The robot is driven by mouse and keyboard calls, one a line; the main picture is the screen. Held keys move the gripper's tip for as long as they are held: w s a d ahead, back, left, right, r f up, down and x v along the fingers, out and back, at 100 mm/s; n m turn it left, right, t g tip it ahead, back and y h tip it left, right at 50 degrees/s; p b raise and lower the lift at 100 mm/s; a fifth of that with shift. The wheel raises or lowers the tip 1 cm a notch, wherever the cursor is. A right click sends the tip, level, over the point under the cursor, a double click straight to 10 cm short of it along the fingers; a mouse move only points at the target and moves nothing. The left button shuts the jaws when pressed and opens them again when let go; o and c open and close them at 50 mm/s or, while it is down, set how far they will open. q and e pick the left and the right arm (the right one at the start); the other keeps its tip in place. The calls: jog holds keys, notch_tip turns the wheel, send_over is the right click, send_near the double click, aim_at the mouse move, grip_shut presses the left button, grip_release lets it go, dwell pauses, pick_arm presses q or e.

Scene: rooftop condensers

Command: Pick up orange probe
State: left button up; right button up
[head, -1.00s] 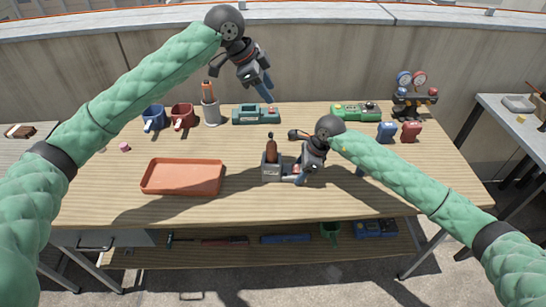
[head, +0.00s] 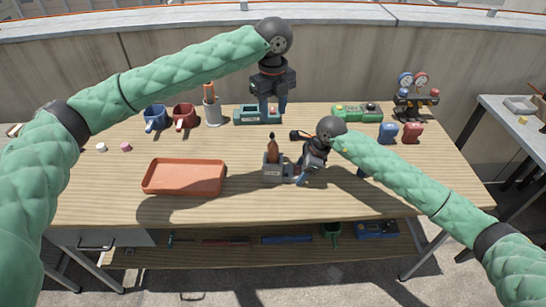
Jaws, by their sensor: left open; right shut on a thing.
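An orange stick-like probe (head: 209,90) stands upright in a grey cup (head: 212,115) at the back left of the bench. A brown-orange tool (head: 273,146) stands in a grey holder (head: 272,170) near the middle; I cannot tell which of the two the task names. My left gripper (head: 273,107) is open, pointing down over the right part of a teal meter (head: 248,114), to the right of the grey cup. My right gripper (head: 301,181) is low at the right side of the grey holder, shut on what looks like its side; the contact is partly hidden.
A blue mug (head: 155,117) and a red mug (head: 184,115) stand left of the cup. An empty orange tray (head: 183,177) lies front left. A green meter (head: 356,112), blue and red boxes and a gauge set (head: 414,95) are at the right. The front right is clear.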

pick_arm(q)
jog(key=shift+m, duration=0.4)
jog(key=shift+f, duration=0.3)
send_over(273, 141)
notch_tip(273, 141, down, 6)
jog(key=shift+f, duration=0.1)
jog(key=shift+w+f, duration=0.15)
jog(key=shift+f, duration=1.15)
jog(key=shift+w+f, duration=0.1)
jog(key=shift+f, duration=1.2)
jog(key=shift+c, duration=0.4)
grip_shut()
